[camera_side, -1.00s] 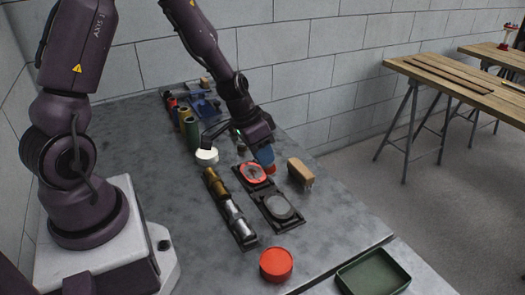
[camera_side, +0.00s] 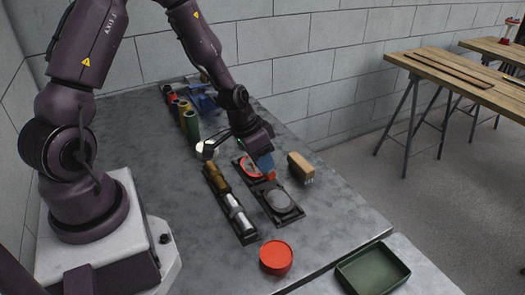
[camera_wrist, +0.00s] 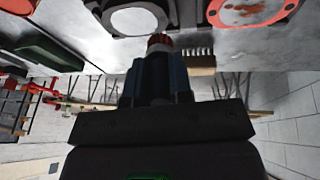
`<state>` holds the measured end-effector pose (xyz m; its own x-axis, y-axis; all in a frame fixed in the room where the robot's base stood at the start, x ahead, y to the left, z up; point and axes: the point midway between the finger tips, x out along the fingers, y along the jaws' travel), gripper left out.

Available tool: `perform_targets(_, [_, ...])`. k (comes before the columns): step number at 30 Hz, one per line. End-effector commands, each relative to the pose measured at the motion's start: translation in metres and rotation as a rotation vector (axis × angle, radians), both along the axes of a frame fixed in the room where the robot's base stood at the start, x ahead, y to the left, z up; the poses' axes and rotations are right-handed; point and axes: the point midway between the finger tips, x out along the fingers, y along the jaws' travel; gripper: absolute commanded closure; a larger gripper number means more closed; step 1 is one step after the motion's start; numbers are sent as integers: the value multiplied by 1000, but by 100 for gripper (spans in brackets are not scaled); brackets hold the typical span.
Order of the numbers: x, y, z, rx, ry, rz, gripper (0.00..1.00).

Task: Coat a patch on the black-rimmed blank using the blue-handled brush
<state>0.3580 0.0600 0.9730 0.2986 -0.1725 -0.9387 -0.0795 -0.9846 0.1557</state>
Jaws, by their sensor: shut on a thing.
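My gripper (camera_side: 262,157) is shut on the blue-handled brush (camera_side: 265,164) and holds it tip down over the table. The brush's blue handle (camera_wrist: 157,78) and orange-red tip (camera_wrist: 160,40) also show in the wrist view. The black-rimmed blank (camera_side: 281,201), a grey disc in a dark square frame, lies just in front of the brush in the side view. It shows at the top of the wrist view (camera_wrist: 133,19), next to the tip. I cannot tell whether the tip touches it. A red-rimmed blank (camera_side: 249,170) lies behind it, partly hidden by the brush.
A wooden block brush (camera_side: 300,167) stands close on the right. A rack of metal cylinders (camera_side: 232,208) lies on the left. A red round lid (camera_side: 276,257) and a green tray (camera_side: 373,268) are in front. A white round thing (camera_side: 206,149) and several coloured cylinders stand behind.

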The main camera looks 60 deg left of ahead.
Motion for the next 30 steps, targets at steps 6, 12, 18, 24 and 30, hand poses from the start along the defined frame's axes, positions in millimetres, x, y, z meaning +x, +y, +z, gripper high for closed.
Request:
perform_targets(6, [0,0,-21,-1,1,0,100])
perform_targets(12, [1,-11,-34,0,-1,-4,100])
perform_targets(18, [0,-29,-36,0,1,-4,100])
perform_targets(24, [1,-47,-35,0,0,-3,100])
perform_targets(30, [0,-65,-35,0,0,-4,100])
